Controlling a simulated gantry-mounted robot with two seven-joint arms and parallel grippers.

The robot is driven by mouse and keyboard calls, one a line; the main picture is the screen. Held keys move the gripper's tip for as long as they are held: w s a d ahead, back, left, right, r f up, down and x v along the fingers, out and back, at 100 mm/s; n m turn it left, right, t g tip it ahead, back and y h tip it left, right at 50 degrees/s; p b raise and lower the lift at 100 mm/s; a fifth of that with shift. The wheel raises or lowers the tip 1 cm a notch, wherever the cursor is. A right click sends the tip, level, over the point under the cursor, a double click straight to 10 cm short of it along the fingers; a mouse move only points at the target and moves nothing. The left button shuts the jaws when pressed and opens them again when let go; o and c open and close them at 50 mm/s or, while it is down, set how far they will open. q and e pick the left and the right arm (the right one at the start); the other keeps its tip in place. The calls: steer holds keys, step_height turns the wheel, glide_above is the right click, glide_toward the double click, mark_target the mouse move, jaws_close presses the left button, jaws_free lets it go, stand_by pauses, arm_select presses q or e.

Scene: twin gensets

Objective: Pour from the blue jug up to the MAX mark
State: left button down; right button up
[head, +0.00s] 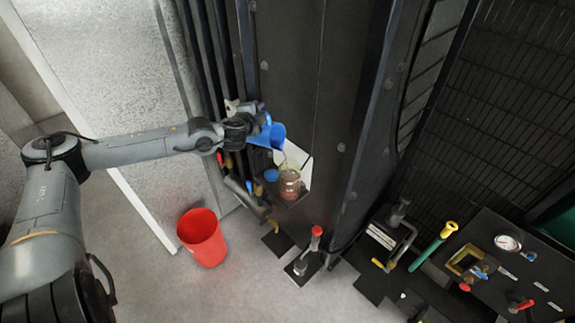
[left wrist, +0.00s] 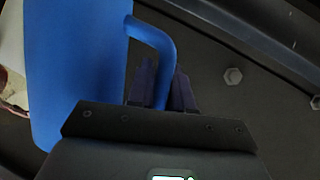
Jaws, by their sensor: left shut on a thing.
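The blue jug (head: 270,136) is in my left gripper (head: 248,118) in the head view, high beside the dark cabinet and tilted with its mouth toward the lower right. In the left wrist view the jug (left wrist: 75,70) fills the left side, and my left gripper (left wrist: 163,90) is shut on its handle (left wrist: 155,45). A clear container with reddish contents (head: 290,184) stands just below and right of the jug's mouth, in front of a white panel. A thin streak shows between them, but I cannot tell whether it is liquid. The MAX mark is not readable. My right gripper is not in view.
A blue round cap (head: 271,175) lies beside the container. A red bucket (head: 202,237) stands on the floor below. A red-topped lever (head: 316,238), a yellow-ended green handle (head: 435,245) and a gauge panel (head: 508,242) are to the right. Dark cabinet walls close in around the container.

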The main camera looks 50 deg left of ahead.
arm_select(q)
steer(key=shift+d+r+b, duration=0.15)
steer(key=shift+d+b, duration=0.1)
steer(key=shift+b, duration=0.2)
steer(key=shift+w+r+b, duration=0.1)
steer(key=shift+b, duration=0.25)
steer(key=a+p, duration=0.1)
steer(key=p, duration=0.1)
steer(key=s+a+p, duration=0.1)
steer(key=p, duration=0.2)
steer(key=shift+a+n, duration=0.15)
steer(key=shift+n, duration=0.15)
steer(key=shift+n+h, duration=0.6)
steer(key=shift+n, duration=0.3)
steer(key=a+f+p, duration=0.1)
steer(key=s+a+f+p, duration=0.1)
steer(key=f+p, duration=0.1)
steer(key=shift+s+a, duration=0.1)
steer(key=shift+a, duration=0.2)
steer(key=shift+a+f, duration=0.1)
steer(key=shift+f, duration=0.1)
steer(key=shift+s+a+f+n+h+p, duration=0.15)
steer(key=shift+a+f+n+h+p, duration=0.1)
steer(key=shift+f+n+h+p, duration=0.15)
steer(key=shift+a+f, duration=0.1)
steer(key=shift+f, duration=0.15)
